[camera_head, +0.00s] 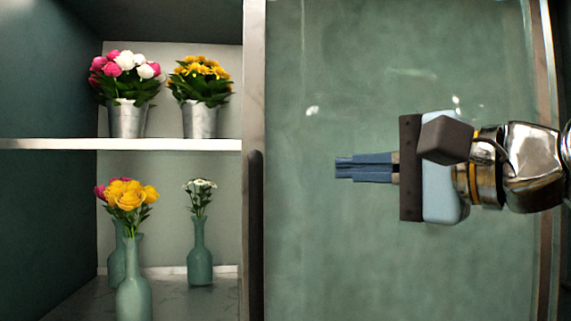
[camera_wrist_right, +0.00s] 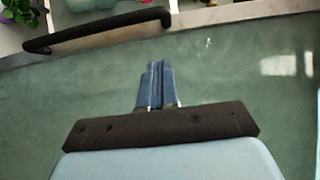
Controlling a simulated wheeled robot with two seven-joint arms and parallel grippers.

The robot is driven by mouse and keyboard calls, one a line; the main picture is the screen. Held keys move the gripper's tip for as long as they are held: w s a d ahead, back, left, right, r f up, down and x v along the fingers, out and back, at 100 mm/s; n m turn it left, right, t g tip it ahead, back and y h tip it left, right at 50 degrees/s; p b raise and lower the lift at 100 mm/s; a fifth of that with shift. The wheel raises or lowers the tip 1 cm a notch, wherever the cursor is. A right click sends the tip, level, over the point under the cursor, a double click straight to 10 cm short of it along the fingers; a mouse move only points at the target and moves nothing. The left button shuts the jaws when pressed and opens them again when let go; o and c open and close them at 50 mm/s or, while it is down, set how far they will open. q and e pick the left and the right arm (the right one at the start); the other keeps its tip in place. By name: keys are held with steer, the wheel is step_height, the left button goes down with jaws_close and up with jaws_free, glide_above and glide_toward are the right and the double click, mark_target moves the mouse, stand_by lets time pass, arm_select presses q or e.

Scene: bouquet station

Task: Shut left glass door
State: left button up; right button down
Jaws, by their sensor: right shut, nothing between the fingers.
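A glass door (camera_head: 330,255) with a pale metal frame fills the right of the head view. Its dark vertical handle (camera_head: 255,235) is on the left frame edge. In the right wrist view the glass (camera_wrist_right: 240,70) lies behind my fingers, and the handle (camera_wrist_right: 95,32) shows at the upper left. My right gripper (camera_head: 337,168) is shut and empty in front of the glass, to the right of the handle. It also shows in the right wrist view (camera_wrist_right: 155,66). I cannot tell whether the fingertips touch the glass. My left gripper is not in view.
Left of the door frame the cabinet is open to view. Its upper shelf (camera_head: 60,144) holds two metal buckets of flowers (camera_head: 127,118) (camera_head: 201,118). Below stand several green vases (camera_head: 133,285) with flowers. A dark side wall (camera_head: 45,220) bounds it on the left.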

steer(key=w+a+p, duration=0.2)
steer(key=w+a, duration=0.3)
steer(key=a, duration=0.2)
steer(key=shift+a+p, duration=0.35)
steer(key=shift+p, duration=0.05)
steer(key=shift+w, duration=0.1)
